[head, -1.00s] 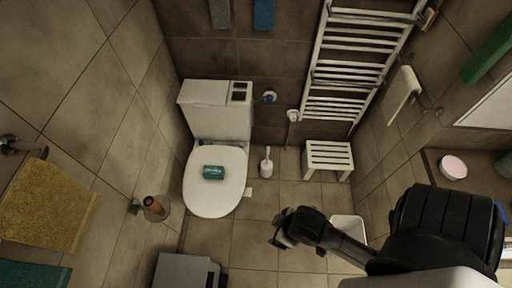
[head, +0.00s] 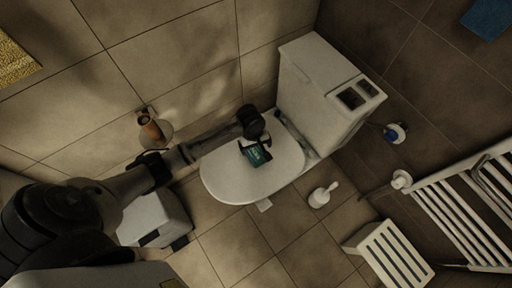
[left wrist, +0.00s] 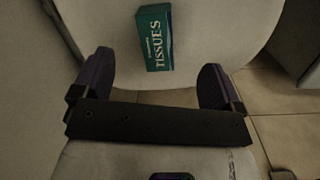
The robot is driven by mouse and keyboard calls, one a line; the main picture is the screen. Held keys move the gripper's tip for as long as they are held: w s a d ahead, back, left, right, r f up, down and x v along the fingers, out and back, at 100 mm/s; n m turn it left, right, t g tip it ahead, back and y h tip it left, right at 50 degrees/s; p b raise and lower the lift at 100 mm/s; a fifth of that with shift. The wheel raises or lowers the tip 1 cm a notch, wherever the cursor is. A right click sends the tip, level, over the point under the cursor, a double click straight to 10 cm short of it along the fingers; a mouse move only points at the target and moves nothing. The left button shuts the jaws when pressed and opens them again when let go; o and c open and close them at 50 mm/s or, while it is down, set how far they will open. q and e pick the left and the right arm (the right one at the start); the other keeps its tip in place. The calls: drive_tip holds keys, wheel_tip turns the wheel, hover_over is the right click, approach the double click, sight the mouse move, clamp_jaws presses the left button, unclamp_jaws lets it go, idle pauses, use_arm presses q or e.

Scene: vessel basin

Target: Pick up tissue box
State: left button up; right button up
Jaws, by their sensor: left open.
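The tissue box (head: 258,155) is a small dark green box lying on the closed white toilet lid (head: 225,178). My left gripper (head: 253,143) is over the lid, right at the box in the head view, and partly covers it. In the left wrist view the box (left wrist: 157,37) shows the word TISSUES and lies beyond the fingertips, roughly centred between them. The left gripper's two fingers (left wrist: 155,82) are spread wide with nothing between them. I see no contact with the box. My right gripper is in neither current view.
The white cistern (head: 325,90) stands to the right of the lid. A toilet-paper holder (head: 153,130) is on the wall near my left arm. A toilet brush (head: 322,195), a white slatted stool (head: 388,254) and a towel rail (head: 470,215) are to the right.

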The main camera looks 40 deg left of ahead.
sight(256, 150)
use_arm(q)
drive_tip(key=w+a+f+n+b, duration=0.1)
drive_tip(key=a, duration=0.1)
drive_tip(key=w+a+f+n+b, duration=0.2)
drive_tip(key=shift+w+f, duration=0.15)
drive_tip(key=f+b, duration=0.1)
drive_tip(key=f, duration=0.1)
drive_tip(key=f+b, duration=0.1)
drive_tip(key=f, duration=0.1)
drive_tip(key=f+b, duration=0.1)
drive_tip(key=f, duration=0.1)
drive_tip(key=shift+d+f, duration=0.3)
drive_tip(key=shift+d, duration=0.1)
drive_tip(key=shift+d+f, duration=0.1)
drive_tip(key=shift+f, duration=0.55)
drive_tip(key=f+b, duration=0.2)
drive_tip(key=f, duration=0.1)
drive_tip(key=s+f+b, duration=0.1)
drive_tip(key=f+b, duration=0.1)
drive_tip(key=shift+f, duration=0.15)
drive_tip(key=shift+w, duration=0.1)
use_arm(e)
wheel_tip(256, 150, down, 11)
drive_tip(key=shift+s+f, duration=0.2)
drive_tip(key=shift+s, duration=0.05)
drive_tip(key=shift+a, duration=0.1)
use_arm(q)
drive_tip(key=c, duration=1)
